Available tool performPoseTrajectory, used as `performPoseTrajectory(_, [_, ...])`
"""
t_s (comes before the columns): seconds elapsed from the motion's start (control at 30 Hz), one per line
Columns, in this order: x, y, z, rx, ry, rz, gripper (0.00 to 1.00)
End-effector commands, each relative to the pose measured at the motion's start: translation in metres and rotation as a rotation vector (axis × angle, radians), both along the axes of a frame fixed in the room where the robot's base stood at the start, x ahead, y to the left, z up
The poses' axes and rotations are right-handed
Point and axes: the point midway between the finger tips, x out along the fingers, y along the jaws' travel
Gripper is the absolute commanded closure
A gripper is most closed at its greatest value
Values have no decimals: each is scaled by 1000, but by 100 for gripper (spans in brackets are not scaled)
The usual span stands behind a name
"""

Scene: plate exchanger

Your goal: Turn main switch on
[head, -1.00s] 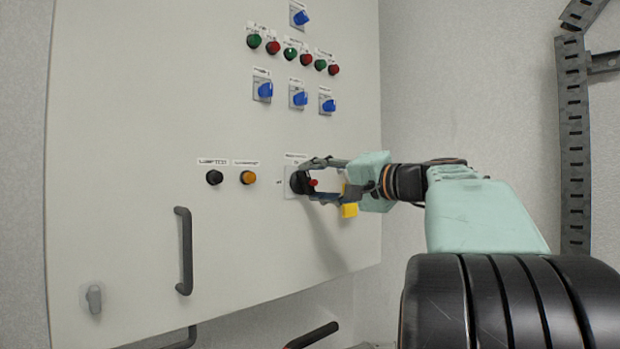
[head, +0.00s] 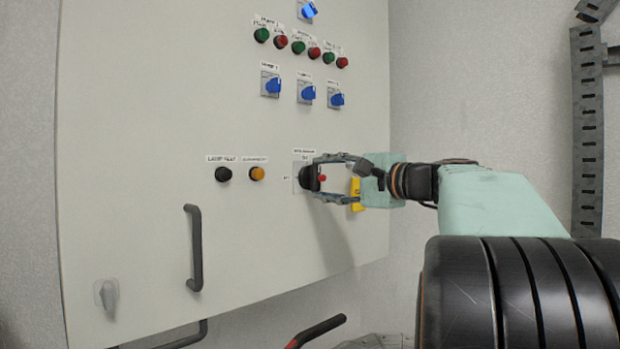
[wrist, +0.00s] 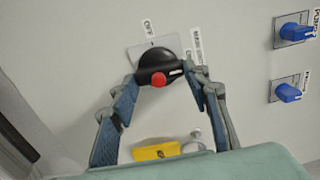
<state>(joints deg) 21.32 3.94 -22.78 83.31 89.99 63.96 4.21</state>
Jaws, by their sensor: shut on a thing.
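The main switch is a black rotary knob (head: 308,177) with a red centre, on a light plate low on the right part of the cabinet front. It also shows in the wrist view (wrist: 156,62), where a white mark on the knob points right, toward the main-switch label (wrist: 197,45). The OFF label (wrist: 149,27) lies at the knob's upper left there. My gripper (head: 320,177) reaches in from the right and is shut on the knob, one finger above and one below it. In the wrist view the fingers (wrist: 164,80) straddle it.
A yellow tag (wrist: 156,150) hangs near the switch. Black (head: 223,174) and orange (head: 257,174) buttons sit to its left. Blue rotary switches (head: 306,93) and red and green buttons are above. A dark handle (head: 194,248) juts out at lower left.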

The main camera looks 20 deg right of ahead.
Motion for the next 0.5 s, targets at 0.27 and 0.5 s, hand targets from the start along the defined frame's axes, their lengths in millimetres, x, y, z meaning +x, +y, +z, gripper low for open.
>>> performPoseTrajectory(0.27, [0,1,-1,4,3,2,81])
performPoseTrajectory(0.5, [0,1,0,3,1,1,39])
